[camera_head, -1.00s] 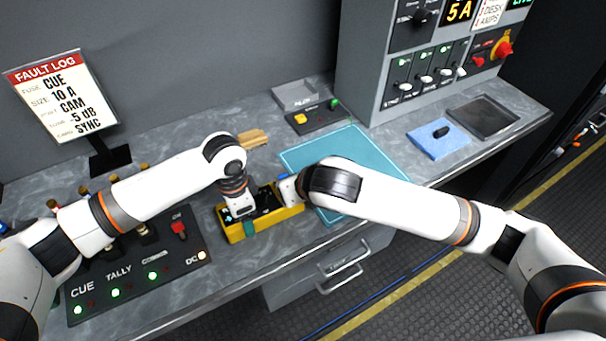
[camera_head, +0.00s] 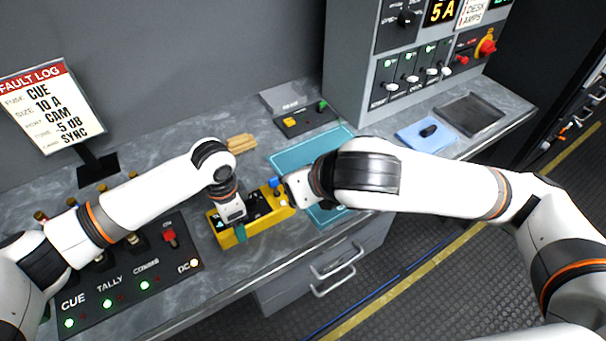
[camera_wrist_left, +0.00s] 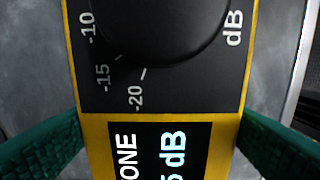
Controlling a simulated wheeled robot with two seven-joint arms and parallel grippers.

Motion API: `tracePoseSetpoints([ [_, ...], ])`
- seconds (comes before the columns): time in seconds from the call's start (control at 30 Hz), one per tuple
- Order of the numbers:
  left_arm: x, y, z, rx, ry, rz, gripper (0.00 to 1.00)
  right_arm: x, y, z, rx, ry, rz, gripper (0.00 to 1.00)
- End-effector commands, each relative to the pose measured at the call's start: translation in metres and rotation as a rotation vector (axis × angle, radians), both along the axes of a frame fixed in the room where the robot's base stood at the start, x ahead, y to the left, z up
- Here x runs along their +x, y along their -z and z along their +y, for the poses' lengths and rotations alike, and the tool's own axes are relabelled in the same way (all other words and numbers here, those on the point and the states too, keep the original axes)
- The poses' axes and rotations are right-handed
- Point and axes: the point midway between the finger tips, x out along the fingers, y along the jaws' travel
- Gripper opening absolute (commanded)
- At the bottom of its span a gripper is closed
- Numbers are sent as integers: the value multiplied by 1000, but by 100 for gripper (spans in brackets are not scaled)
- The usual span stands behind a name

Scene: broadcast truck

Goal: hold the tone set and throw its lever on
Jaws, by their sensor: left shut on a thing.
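The tone set (camera_head: 262,222) is a yellow box with a black top near the counter's front edge. My left gripper (camera_head: 234,226) is shut on it from above, with teal fingers at its two long sides. The left wrist view shows its black dial (camera_wrist_left: 160,30), a scale with -10, -15 and -20, and a lit display (camera_wrist_left: 160,155) partly cut off, ending in "5 dB". My right gripper (camera_head: 288,190) is at the box's right end. A small blue part (camera_head: 275,183) shows beside it; I cannot tell whether this is the lever or a fingertip. The right fingertips are hidden.
A panel with CUE, TALLY and COMMS lights (camera_head: 115,300) lies to the left. A teal mat (camera_head: 300,152) lies behind my right gripper. A small box with yellow and green buttons (camera_head: 305,119), a blue cloth (camera_head: 415,137) and a dark tray (camera_head: 470,112) are farther back.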

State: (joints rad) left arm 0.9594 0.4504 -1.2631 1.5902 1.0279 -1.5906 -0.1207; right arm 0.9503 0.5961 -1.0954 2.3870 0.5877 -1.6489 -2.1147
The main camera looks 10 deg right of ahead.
Motion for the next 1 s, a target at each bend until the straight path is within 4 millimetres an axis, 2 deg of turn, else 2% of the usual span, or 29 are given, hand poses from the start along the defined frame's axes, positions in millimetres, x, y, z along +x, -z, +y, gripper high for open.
tracePoseSetpoints([
  [0.13,0,-1,0,-1,0,-1,46,0,0,0,0,0,0,0],
  [0.17,0,-1,0,-1,0,-1,82,0,0,0,0,0,0,0],
  [0.27,0,0,0,-1,0,-1,98,0,0,0,0,0,0,0],
  [0.5,0,-1,0,-1,0,0,100,0,0,0,0,0,0,0],
  [0.63,1,-11,0,-1,0,-3,100,0,0,0,0,0,0,0],
  [1.0,1,-86,-1,-3,1,-4,100,0,0,0,0,0,0,0],
])
